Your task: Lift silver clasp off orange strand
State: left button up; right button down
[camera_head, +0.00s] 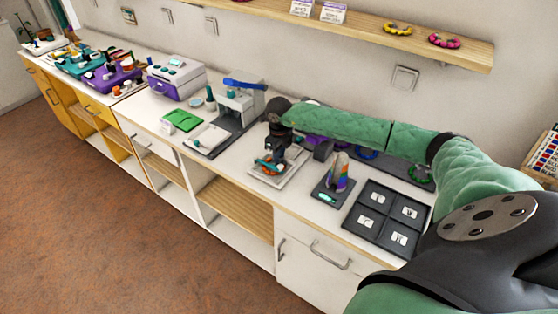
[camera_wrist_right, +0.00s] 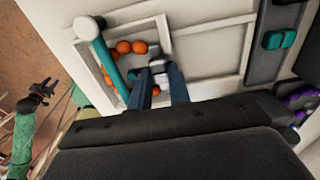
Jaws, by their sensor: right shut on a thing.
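My right gripper (camera_wrist_right: 158,78) is shut on a small silver piece, the clasp (camera_wrist_right: 157,63), above a white tray (camera_wrist_right: 212,30). The orange strand (camera_wrist_right: 125,47), round orange beads, lies in the tray's left compartment beside the fingertips. Part of it is hidden by the gripper, and I cannot tell whether clasp and strand touch. A teal rod with a white end (camera_wrist_right: 104,52) crosses the tray's left side. In the head view my right gripper (camera_head: 268,160) is low over the tray (camera_head: 290,175). My left gripper (camera_wrist_right: 42,90) shows small at the wrist view's left edge; its jaws are unclear.
A dark stand with a striped cone (camera_head: 340,172) and a dark sectioned tray (camera_head: 388,215) stand right of the white tray. A grey press (camera_head: 240,103) and a green pad (camera_head: 183,120) are to the left. A shelf (camera_head: 440,45) hangs above.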

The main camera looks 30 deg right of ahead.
jog(key=shift+r, duration=0.3)
dwell(0.4)
jog(key=shift+r, duration=0.2)
dwell(0.4)
jog(key=shift+r+p, duration=0.7)
jog(key=shift+r, duration=1.7)
